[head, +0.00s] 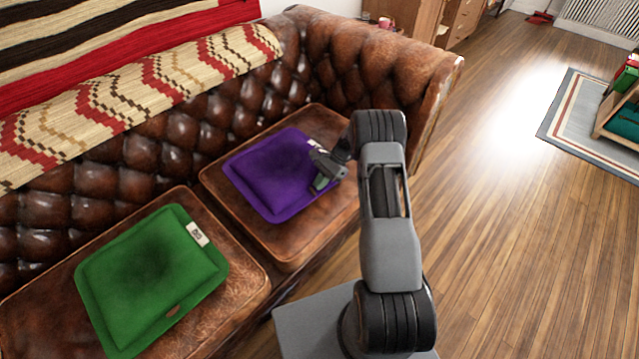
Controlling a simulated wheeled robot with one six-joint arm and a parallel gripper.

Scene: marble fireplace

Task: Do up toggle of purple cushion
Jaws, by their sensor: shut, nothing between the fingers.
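The purple cushion (268,178) lies flat on the right seat of the brown leather sofa in the head view. A bit of a white label shows at its upper right edge, partly behind my gripper. My gripper (318,187) is shut and empty at the cushion's right side, over or touching its edge; I cannot tell which. The gripper and arm hide part of that side. I cannot make out the toggle in this view.
A green cushion (150,280) with a white label and a small brown tab lies on the left seat. The tufted sofa (195,130) has a raised right arm and a striped throw (150,85) over its back. Wooden floor (510,250) is clear to the right.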

